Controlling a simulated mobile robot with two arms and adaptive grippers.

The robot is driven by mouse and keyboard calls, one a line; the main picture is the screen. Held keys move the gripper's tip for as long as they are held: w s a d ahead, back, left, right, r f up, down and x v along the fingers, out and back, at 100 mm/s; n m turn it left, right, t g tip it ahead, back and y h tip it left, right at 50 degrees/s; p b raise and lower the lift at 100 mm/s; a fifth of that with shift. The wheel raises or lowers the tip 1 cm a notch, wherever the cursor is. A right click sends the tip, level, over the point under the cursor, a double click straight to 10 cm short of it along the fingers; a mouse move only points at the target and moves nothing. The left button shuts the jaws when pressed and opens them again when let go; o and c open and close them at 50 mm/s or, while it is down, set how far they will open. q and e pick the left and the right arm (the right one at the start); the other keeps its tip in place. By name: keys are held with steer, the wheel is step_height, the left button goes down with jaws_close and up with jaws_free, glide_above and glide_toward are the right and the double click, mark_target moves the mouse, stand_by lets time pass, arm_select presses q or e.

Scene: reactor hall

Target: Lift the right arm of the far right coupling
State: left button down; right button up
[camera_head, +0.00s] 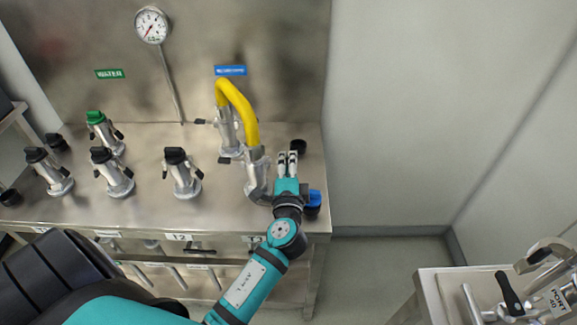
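The far right coupling (257,178) is a grey metal fitting on the steel bench, with a yellow hose (238,100) curving from its top to another coupling (228,135) behind it. A black-tipped lever arm (225,160) sticks out on its left side. My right gripper is out of view.
Several capped couplings, such as the black-capped one (182,175) and the green-capped one (103,130), stand left on the bench (225,207). A second table (431,297) is at lower right.

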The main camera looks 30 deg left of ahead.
arm_select(q)
steer(key=shift+n, duration=0.3)
steer(key=c, duration=1.4)
jaws_free()
steer(key=shift+s, duration=0.1)
steer(key=v, duration=1.2)
steer(key=shift+a, duration=0.1)
